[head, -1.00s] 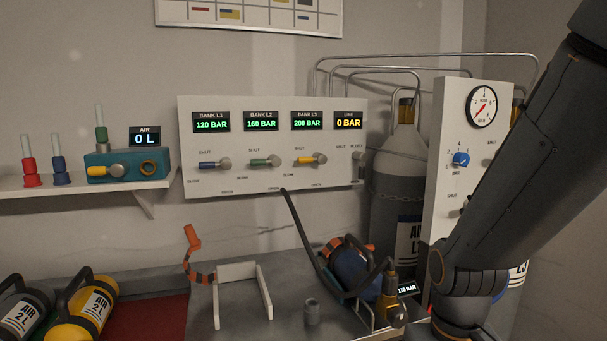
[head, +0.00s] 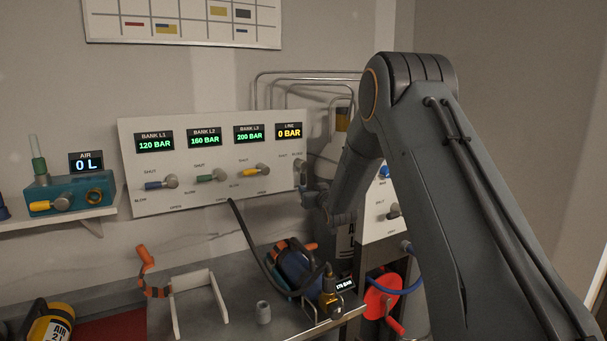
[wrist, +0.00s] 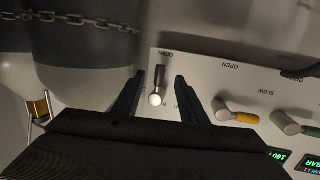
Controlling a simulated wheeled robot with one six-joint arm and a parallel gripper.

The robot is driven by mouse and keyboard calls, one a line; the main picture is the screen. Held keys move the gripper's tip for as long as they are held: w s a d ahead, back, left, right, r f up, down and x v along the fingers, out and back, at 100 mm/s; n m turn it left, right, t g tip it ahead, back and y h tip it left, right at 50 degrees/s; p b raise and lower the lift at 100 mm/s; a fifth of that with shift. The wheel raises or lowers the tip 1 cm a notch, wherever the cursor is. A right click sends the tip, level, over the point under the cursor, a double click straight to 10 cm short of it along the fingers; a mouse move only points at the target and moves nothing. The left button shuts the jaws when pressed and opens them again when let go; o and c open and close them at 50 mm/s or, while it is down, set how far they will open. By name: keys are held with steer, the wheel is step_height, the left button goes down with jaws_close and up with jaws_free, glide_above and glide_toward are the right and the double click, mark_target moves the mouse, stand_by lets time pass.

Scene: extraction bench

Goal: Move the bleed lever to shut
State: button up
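The bleed lever (wrist: 160,77) is at the right end of the white valve panel (head: 140,200). It has a dark handle and a pale round hub. In the wrist view, which shows the panel upside down, the handle points at an OPEN label. My gripper (wrist: 160,75) is open, with one dark finger on each side of the lever and visible gaps to it. In the head view my gripper (head: 312,195) is at the panel's right end and partly covers the lever area.
Valve levers with yellow (wrist: 246,118), green (head: 205,178) and blue (head: 153,185) handles sit along the panel. The LINE display (head: 289,131) reads 0 BAR. A chained grey cylinder (wrist: 85,60) stands beside the panel. A blue cylinder (head: 295,268) lies on the bench below.

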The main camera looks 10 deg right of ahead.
mark_target(304, 179)
steer(key=shift+t, duration=0.5)
steer(key=shift+w+a+r+p, duration=0.25)
steer(key=shift+w+p, duration=0.2)
steer(key=shift+w, duration=1.1)
steer(key=shift+w+a+r+p, duration=0.1)
steer(key=shift+w+r+p, duration=0.25)
steer(key=shift+w, duration=1.25)
steer(key=shift+w+a+r+p, duration=0.2)
steer(key=shift+w+p, duration=0.35)
steer(key=shift+w, duration=1)
steer(key=shift+c, duration=0.3)
jaws_close()
